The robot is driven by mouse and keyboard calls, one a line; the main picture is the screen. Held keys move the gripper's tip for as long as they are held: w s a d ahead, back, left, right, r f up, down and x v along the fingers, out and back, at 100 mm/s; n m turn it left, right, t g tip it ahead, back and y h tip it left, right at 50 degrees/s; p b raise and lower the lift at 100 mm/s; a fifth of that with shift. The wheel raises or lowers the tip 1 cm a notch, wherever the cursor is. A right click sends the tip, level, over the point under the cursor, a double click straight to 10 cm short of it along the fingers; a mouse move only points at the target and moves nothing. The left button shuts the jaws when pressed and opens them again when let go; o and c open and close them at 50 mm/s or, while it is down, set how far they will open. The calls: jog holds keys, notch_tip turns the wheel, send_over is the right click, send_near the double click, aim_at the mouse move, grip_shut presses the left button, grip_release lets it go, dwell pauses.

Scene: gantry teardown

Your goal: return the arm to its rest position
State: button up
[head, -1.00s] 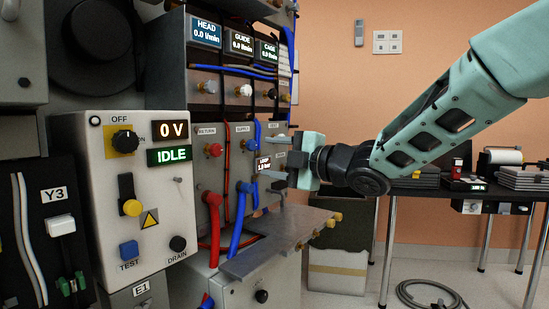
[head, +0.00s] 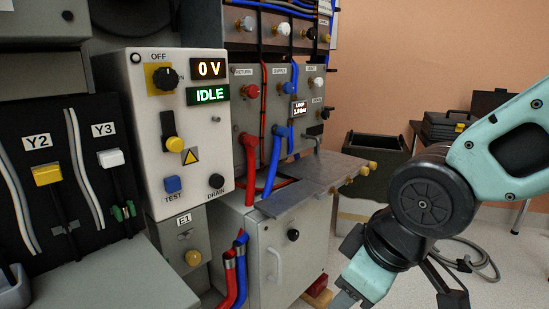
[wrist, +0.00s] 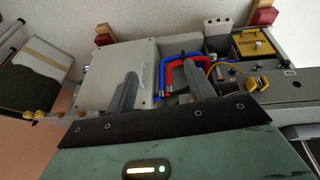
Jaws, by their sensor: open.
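My arm reaches in from the right side of the head view, bent at a dark round joint and pointing down. My gripper (head: 366,280) is at the lower right, partly cut off by the bottom edge. It is beside the grey cabinet and in front of the metal shelf (head: 310,190). In the wrist view my gripper (wrist: 163,92) has its two grey fingers apart, with nothing held between them. Beyond the fingers are a pale cabinet panel (wrist: 105,72) and red and blue hoses (wrist: 180,75).
The white control panel (head: 165,130) shows 0 V and IDLE. Red and blue hoses (head: 276,150) run down the rack. A dark open bin (head: 376,160) stands behind the shelf, and a coiled hose (head: 480,258) lies on the floor at right. Open floor shows at right.

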jog(key=s+d+f+m+g+h, duration=0.1)
jog(key=s+d+g, duration=0.1)
jog(key=s, duration=0.4)
jog(key=s+d+f+m+g+h, duration=0.1)
jog(key=s+f+g, duration=0.1)
jog(key=s, duration=0.3)
notch_tip(320, 180, up, 24)
jog(key=p, duration=2.3)
jog(key=shift+w+p, duration=0.15)
jog(key=shift+p, duration=0.25)
